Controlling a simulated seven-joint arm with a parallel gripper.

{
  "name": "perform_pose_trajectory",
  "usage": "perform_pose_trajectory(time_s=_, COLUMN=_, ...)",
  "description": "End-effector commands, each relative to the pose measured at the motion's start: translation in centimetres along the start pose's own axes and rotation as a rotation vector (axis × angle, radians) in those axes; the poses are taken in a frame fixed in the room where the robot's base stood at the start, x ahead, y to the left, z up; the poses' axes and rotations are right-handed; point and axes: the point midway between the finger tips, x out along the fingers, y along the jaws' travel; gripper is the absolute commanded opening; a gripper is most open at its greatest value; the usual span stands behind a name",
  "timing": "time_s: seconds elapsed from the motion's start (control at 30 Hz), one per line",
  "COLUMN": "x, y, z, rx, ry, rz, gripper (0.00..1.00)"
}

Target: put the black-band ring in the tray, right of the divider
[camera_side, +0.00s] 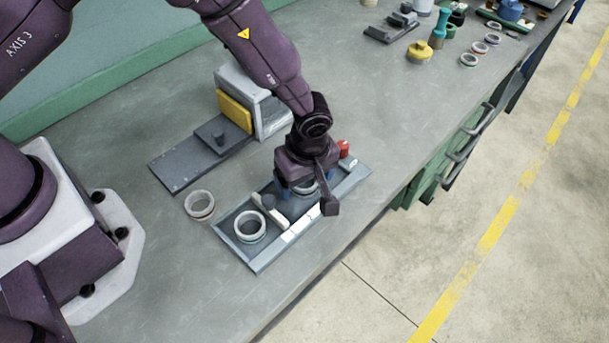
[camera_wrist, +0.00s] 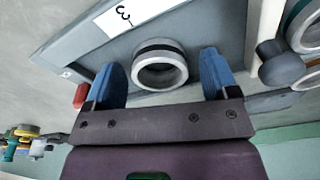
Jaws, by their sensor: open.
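The black-band ring (camera_wrist: 160,55), pale with a dark band around it, is in the tray (camera_wrist: 205,33), in the compartment right of the divider as the side view shows it. My gripper (camera_wrist: 163,76) is open, with one blue finger on each side of this ring, a gap showing at both. In the side view my gripper (camera_side: 303,188) is low over the tray's right part (camera_side: 357,175) and hides most of the ring. The divider (camera_side: 270,212), pale with a dark knob, crosses the tray. Whether the ring lies flat on the tray floor is hard to tell.
Another ring (camera_side: 249,238) lies in the tray's left compartment. A loose ring (camera_side: 200,214) lies on the bench left of the tray. A red piece (camera_side: 343,148) is at the tray's far right corner. A grey and yellow fixture (camera_side: 236,111) stands behind. Bench right of the tray is clear.

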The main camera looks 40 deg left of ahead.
Motion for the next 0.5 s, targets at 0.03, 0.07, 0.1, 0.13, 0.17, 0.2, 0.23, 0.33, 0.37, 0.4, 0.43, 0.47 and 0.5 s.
perform_pose_trajectory(time_s=0.03, x=-0.4, y=0.0, z=0.0, rx=0.000, ry=-0.001, rz=0.001, gripper=0.80)
perform_pose_trajectory(time_s=0.07, x=-0.7, y=0.1, z=0.0, rx=0.000, ry=-0.001, rz=0.002, gripper=0.80)
perform_pose_trajectory(time_s=0.1, x=-1.2, y=0.1, z=0.0, rx=0.000, ry=-0.001, rz=0.004, gripper=0.80)
perform_pose_trajectory(time_s=0.13, x=-1.7, y=0.1, z=0.0, rx=-0.001, ry=-0.001, rz=0.004, gripper=0.80)
perform_pose_trajectory(time_s=0.17, x=-2.2, y=0.1, z=0.0, rx=-0.001, ry=-0.001, rz=0.004, gripper=0.80)
perform_pose_trajectory(time_s=0.2, x=-3.1, y=0.1, z=0.0, rx=-0.001, ry=-0.002, rz=0.006, gripper=0.80)
perform_pose_trajectory(time_s=0.23, x=-3.8, y=0.1, z=0.0, rx=-0.001, ry=-0.003, rz=0.006, gripper=0.80)
perform_pose_trajectory(time_s=0.33, x=-6.0, y=0.1, z=0.0, rx=0.001, ry=-0.002, rz=0.006, gripper=0.80)
perform_pose_trajectory(time_s=0.37, x=-6.7, y=0.1, z=0.0, rx=0.001, ry=-0.002, rz=0.006, gripper=0.80)
perform_pose_trajectory(time_s=0.4, x=-7.5, y=0.1, z=0.0, rx=0.000, ry=-0.001, rz=0.006, gripper=0.80)
perform_pose_trajectory(time_s=0.43, x=-8.1, y=0.1, z=0.0, rx=0.001, ry=-0.001, rz=0.006, gripper=0.80)
perform_pose_trajectory(time_s=0.47, x=-8.7, y=0.1, z=0.0, rx=0.001, ry=-0.002, rz=0.005, gripper=0.80)
perform_pose_trajectory(time_s=0.5, x=-9.4, y=0.1, z=0.1, rx=0.001, ry=-0.002, rz=0.005, gripper=0.80)
